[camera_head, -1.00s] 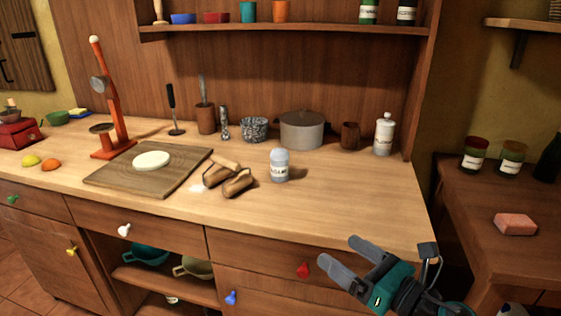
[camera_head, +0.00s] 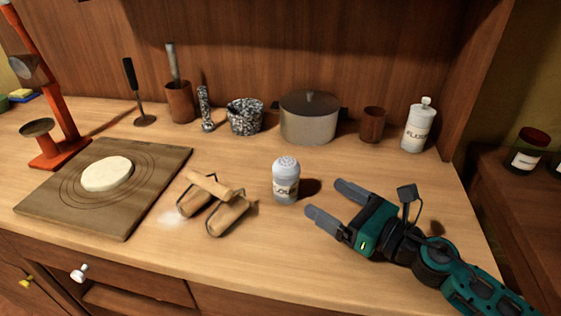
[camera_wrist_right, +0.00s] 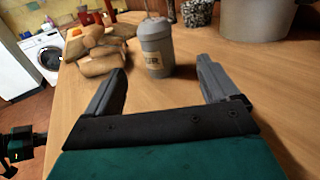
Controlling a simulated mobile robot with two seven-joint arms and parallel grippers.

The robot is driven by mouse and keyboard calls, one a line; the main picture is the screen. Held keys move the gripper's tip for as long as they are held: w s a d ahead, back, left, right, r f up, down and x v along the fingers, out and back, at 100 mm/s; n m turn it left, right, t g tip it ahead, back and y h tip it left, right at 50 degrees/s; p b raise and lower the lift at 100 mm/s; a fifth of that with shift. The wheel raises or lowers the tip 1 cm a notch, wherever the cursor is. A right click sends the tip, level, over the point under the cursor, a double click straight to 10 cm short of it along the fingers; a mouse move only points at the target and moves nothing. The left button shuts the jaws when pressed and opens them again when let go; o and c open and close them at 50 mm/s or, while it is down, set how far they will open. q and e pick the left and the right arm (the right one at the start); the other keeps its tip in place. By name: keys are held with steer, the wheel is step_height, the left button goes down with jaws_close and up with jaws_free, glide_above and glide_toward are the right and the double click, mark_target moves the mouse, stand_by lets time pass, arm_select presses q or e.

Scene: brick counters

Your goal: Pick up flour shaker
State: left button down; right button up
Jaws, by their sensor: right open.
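The flour shaker (camera_head: 286,182), a small grey-white jar with a perforated domed top and a label, stands upright on the wooden counter. It also shows in the right wrist view (camera_wrist_right: 156,50), ahead of and between the two fingers. My right gripper (camera_head: 328,204) is just to the right of the shaker, open and empty, its fingers pointing left toward it. The fingers do not touch the shaker in the head view. In the right wrist view the open gripper (camera_wrist_right: 163,90) has bare counter between its fingertips.
A board (camera_head: 150,165) with dough is farther left. A grey pot (camera_head: 309,120), brown cup (camera_head: 373,125) and white flour bottle (camera_head: 419,127) stand behind.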

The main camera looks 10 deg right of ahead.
mark_target(298, 179)
steer(key=shift+w, duration=0.25)
steer(key=shift+w+a+r, duration=0.1)
steer(key=shift+w+a, duration=0.05)
steer(key=shift+w, duration=0.1)
steer(key=p+x, duration=0.2)
steer(key=x, duration=0.4)
steer(key=shift+a, duration=0.1)
steer(key=x, duration=0.2)
steer(key=p+x, duration=0.1)
steer(key=x, duration=0.2)
steer(key=shift+a, duration=0.35)
steer(key=shift+w+a, duration=0.25)
steer(key=shift+w, duration=0.05)
steer(key=c, duration=1)
steer(key=shift+c, duration=0.7)
